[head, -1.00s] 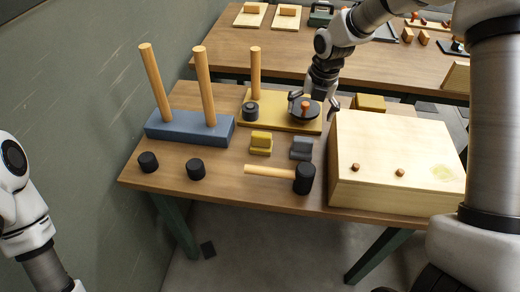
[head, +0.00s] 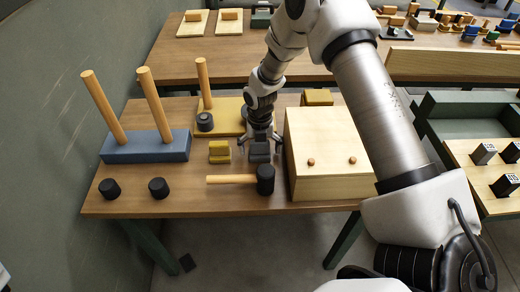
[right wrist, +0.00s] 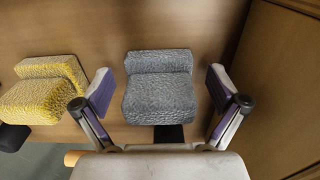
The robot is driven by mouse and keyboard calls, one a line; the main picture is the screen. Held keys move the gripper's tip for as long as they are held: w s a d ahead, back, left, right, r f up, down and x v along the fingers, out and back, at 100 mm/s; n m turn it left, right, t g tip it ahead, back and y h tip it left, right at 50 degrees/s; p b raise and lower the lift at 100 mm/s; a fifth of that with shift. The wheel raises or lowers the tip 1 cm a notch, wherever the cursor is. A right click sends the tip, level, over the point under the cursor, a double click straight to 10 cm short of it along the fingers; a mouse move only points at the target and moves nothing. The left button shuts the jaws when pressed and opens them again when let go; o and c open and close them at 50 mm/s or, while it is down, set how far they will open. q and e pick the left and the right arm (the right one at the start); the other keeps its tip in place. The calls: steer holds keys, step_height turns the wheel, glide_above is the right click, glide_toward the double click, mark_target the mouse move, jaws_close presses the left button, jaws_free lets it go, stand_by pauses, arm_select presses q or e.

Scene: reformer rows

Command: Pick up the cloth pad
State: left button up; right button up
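A grey textured cloth pad (right wrist: 160,95) with a raised back part lies on the table in the right wrist view; in the head view the grey pad (head: 259,154) is partly covered by my gripper. My right gripper (head: 260,140) is right over it, pointing down. In the right wrist view its open fingers (right wrist: 162,90) stand on either side of the pad, with gaps at both sides. A similar yellow pad (head: 219,152) lies just left; it also shows in the right wrist view (right wrist: 43,92). My left gripper is out of view.
A mallet (head: 264,180) lies just in front of the grey pad. A pale wooden box (head: 330,176) stands close on the right. Behind are a yellow board (head: 229,113) with a peg and a blue pegged block (head: 146,148). Two black cylinders (head: 109,188) (head: 158,187) stand front left.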

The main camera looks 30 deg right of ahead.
steer(key=shift+a+r, duration=0.1)
steer(key=c, duration=1.1)
steer(key=shift+r, duration=0.1)
steer(key=shift+w+r, duration=0.1)
steer(key=shift+r, duration=0.25)
step_height(320, 180, up, 9)
steer(key=shift+b, duration=0.55)
